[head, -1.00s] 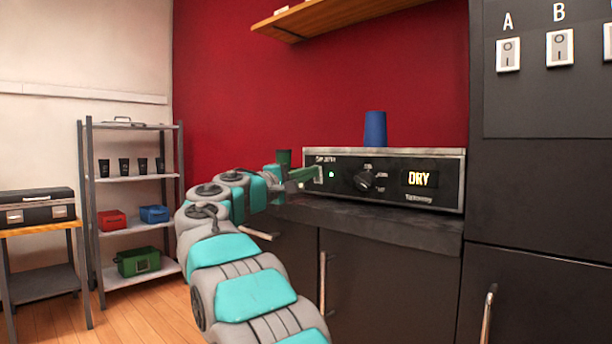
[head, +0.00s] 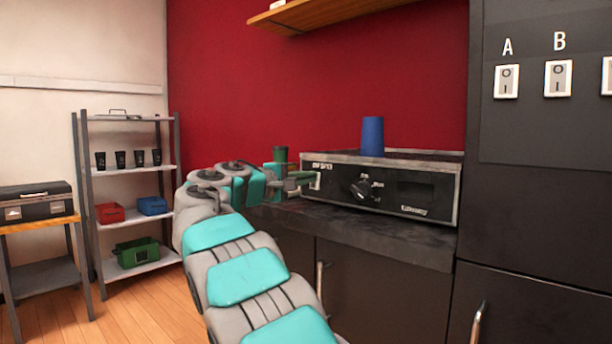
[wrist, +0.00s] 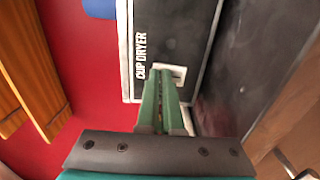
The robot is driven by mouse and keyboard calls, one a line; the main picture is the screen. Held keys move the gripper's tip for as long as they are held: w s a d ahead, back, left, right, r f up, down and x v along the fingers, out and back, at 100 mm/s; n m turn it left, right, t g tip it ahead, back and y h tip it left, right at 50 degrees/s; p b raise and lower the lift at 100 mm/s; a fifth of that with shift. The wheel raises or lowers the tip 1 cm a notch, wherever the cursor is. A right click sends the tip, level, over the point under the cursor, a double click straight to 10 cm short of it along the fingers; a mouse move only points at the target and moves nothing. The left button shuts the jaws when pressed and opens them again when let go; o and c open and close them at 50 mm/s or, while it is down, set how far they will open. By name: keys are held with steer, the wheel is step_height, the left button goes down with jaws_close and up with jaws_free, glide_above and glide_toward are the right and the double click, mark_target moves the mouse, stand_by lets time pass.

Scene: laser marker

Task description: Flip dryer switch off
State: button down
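The cup dryer (head: 335,200) is a black-fronted box on the dark counter, with a knob (head: 362,190) and a dark display (head: 415,192). It also shows in the wrist view, with its "CUP DRYER" lettering (wrist: 140,55). Its white-framed switch (wrist: 178,70) is at the panel's left end, partly hidden by my fingers. My gripper (head: 304,180) is at this switch. In the wrist view my green fingers (wrist: 161,75) lie close together, with nothing between them, their tips at or touching the switch. Contact is hard to tell.
A blue cup (head: 372,137) stands on the dryer and a green cup (head: 280,155) behind my gripper. A wooden shelf (head: 320,15) hangs above. A shelf rack (head: 126,118) stands left.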

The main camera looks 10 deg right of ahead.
steer(key=r+v, duration=0.2)
steer(key=v, duration=1.2)
